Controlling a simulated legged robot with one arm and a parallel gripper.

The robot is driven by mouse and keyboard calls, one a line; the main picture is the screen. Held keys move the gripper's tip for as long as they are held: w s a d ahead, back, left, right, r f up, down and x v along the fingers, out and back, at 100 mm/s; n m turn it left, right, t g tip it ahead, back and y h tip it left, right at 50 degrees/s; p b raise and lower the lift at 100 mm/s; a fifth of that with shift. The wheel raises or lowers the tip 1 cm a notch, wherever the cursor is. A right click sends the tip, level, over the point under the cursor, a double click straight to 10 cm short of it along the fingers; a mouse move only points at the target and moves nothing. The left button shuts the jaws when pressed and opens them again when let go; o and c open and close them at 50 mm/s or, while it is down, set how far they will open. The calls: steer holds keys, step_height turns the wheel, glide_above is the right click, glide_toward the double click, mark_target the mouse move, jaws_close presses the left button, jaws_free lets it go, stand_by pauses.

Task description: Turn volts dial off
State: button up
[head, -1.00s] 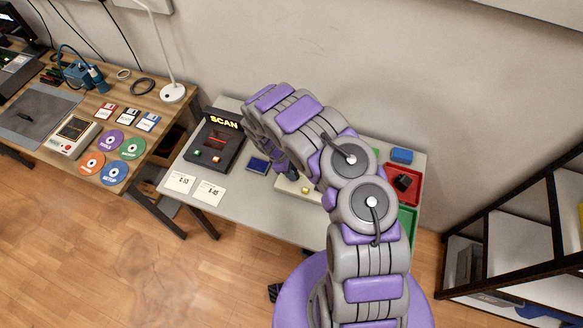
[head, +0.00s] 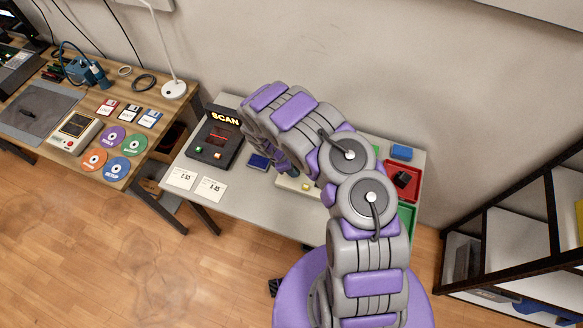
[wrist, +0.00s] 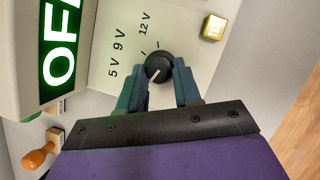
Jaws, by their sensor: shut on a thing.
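The volts dial (wrist: 158,66) is a round black knob with a pale pointer line, on a cream panel (wrist: 188,30) marked 5V, 9V and 12V. In the wrist view its pointer line slants toward the lower left. My gripper (wrist: 159,76) has a teal finger on each side of the dial and is shut on it. A lit green sign (wrist: 60,45) beside the panel shows the letters "OF" and is cut off by the frame edge. In the head view my arm hides the dial and most of the panel.
A yellow button (wrist: 215,27) sits near the dial. An orange-handled stamp (wrist: 40,153) is at the lower left of the wrist view. On the table, the scan station (head: 215,142) stands left of my arm, and a red tray (head: 412,172) is to the right.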

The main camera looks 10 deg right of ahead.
steer(key=o, duration=1)
steer(key=shift+w+d, duration=0.1)
steer(key=shift+o, duration=0.2)
steer(key=s+p+v, duration=0.1)
steer(key=v, duration=1.6)
steer(key=shift+w+r, duration=0.2)
steer(key=shift+w, duration=0.3)
